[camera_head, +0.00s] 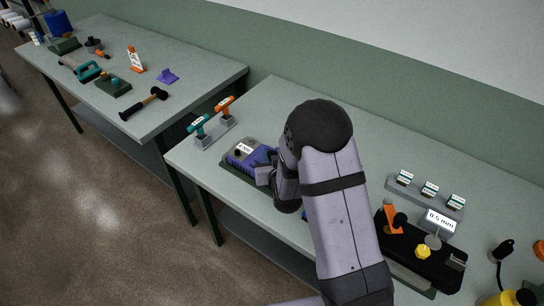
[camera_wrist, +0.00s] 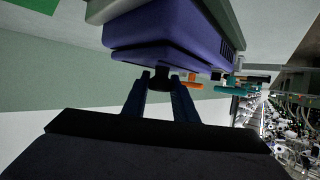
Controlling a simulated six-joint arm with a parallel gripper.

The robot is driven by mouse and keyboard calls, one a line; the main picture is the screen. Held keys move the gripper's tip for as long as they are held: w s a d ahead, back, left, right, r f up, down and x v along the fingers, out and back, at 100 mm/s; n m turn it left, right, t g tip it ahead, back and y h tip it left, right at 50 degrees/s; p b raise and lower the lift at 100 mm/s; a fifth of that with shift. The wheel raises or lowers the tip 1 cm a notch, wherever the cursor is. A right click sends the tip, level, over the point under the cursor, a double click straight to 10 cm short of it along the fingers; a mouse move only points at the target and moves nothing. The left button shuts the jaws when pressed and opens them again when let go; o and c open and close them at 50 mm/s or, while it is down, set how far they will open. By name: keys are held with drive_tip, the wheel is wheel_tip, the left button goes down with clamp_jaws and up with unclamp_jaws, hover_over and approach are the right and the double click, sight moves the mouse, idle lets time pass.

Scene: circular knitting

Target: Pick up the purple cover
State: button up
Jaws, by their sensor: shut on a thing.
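The purple cover (camera_head: 262,158) is at the left part of the near workbench, with a grey piece bearing a white label beside it. In the wrist view the purple cover (camera_wrist: 175,30) fills the top, with a pale grey-green plate along its upper side. My gripper (camera_head: 266,176) is at the cover's right front side, partly hidden by my wrist. The exact part between the fingertips is dark and hard to make out.
A grey stand with a teal-handled tool (camera_head: 198,125) and an orange-handled tool (camera_head: 226,106) is behind the cover. A rack of labelled blocks (camera_head: 424,192) and a black fixture (camera_head: 420,252) are at right. Another table (camera_head: 130,55) holds tools and a small purple piece (camera_head: 167,76).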

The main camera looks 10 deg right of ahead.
sight(273, 153)
drive_tip(key=shift+r+b, duration=0.95)
drive_tip(key=shift+r, duration=3.95)
drive_tip(key=shift+d, duration=0.1)
